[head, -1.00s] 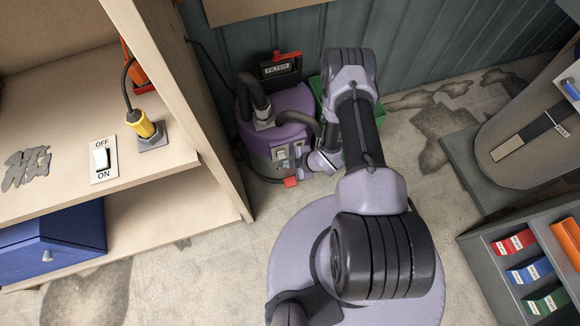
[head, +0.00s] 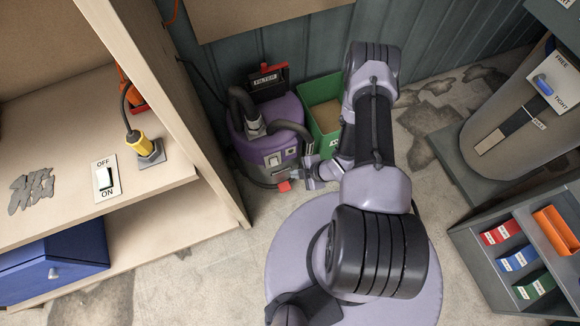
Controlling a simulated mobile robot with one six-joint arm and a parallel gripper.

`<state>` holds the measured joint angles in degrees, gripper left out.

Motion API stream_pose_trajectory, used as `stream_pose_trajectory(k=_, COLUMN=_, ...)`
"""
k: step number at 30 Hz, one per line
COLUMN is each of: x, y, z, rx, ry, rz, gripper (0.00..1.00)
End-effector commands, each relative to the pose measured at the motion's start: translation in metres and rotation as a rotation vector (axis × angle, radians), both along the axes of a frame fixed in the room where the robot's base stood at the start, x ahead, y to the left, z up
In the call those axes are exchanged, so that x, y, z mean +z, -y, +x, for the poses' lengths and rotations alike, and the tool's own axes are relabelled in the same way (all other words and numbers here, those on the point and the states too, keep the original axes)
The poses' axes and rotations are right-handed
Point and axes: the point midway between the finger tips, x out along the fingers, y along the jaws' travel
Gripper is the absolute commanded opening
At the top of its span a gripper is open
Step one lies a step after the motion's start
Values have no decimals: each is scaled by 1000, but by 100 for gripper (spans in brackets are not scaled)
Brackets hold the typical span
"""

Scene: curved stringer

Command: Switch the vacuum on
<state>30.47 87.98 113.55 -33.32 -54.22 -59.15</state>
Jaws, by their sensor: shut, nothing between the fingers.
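The vacuum (head: 282,112) is a purple and grey canister with a dark hose and a black box marked FILTER on top. It stands on the floor against the ribbed wall. A pale switch plate (head: 273,160) shows on its front, above a red part (head: 284,186). Its setting is too small to tell. My gripper (head: 304,181) is shut and empty, low at the vacuum's front right. I cannot tell whether it touches it. A white rocker switch (head: 104,178) marked OFF and ON sits on the wooden shelf at left, with a yellow plug (head: 140,144) beside it.
A green bin (head: 325,105) stands right of the vacuum, partly behind my arm. The wooden cabinet's side panel (head: 190,110) rises left of it. A grey rack (head: 475,235) with coloured blocks and a curved grey piece (head: 520,110) are at right.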

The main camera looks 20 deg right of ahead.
Motion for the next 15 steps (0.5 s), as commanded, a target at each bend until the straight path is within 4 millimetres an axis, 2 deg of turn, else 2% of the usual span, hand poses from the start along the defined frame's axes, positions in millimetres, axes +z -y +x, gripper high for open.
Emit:
stream_pose_trajectory(k=8, x=-5, y=-2, z=3, rx=3, ry=2, rz=-2, gripper=0)
stream_pose_trajectory(k=15, x=-46, y=-19, z=23, rx=5, ry=2, rz=-2, gripper=0)
